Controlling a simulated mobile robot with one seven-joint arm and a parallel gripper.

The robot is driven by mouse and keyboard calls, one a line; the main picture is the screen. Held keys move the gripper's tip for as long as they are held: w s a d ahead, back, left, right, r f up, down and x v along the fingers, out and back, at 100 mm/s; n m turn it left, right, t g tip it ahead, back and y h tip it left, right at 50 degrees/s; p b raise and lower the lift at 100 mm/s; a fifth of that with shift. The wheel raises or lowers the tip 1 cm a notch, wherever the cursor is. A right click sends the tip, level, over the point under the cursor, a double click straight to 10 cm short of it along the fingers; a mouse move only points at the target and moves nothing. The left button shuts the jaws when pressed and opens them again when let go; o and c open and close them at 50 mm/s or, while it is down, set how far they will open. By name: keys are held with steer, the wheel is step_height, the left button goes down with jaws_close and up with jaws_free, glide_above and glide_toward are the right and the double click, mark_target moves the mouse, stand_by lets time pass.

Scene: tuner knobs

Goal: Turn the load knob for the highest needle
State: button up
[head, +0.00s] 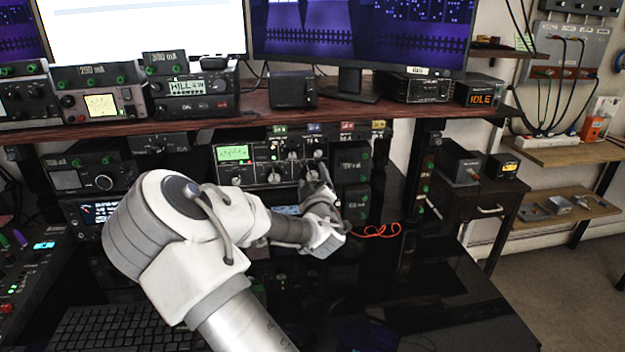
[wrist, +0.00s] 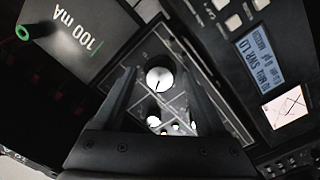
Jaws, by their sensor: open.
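The tuner (head: 262,163) is a dark panel under the wooden shelf in the head view. It has a green-lit needle meter (head: 233,153) at its upper left and several white-faced knobs. My gripper (head: 320,183) is at the panel's right part and hides some of it. In the wrist view, my open gripper (wrist: 158,84) points at the panel. A white-faced knob (wrist: 159,78) with a dark pointer line shows between its fingers. I cannot tell whether the fingers touch it. Another knob (wrist: 154,121) lies below it. Knob labels and the needle's exact reading are too small to read.
A "100 mA" box (wrist: 75,35) stands close on the left in the wrist view, and a unit with a lit display (wrist: 262,62) on the right. The wooden shelf (head: 400,107) runs above the tuner.

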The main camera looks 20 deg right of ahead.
jaws_close()
stand_by(0.4)
steer(key=shift+m+b, duration=0.5)
steer(key=shift+m, duration=0.9)
steer(key=shift+m+b, duration=0.9)
steer(key=shift+m, duration=0.5)
jaws_free()
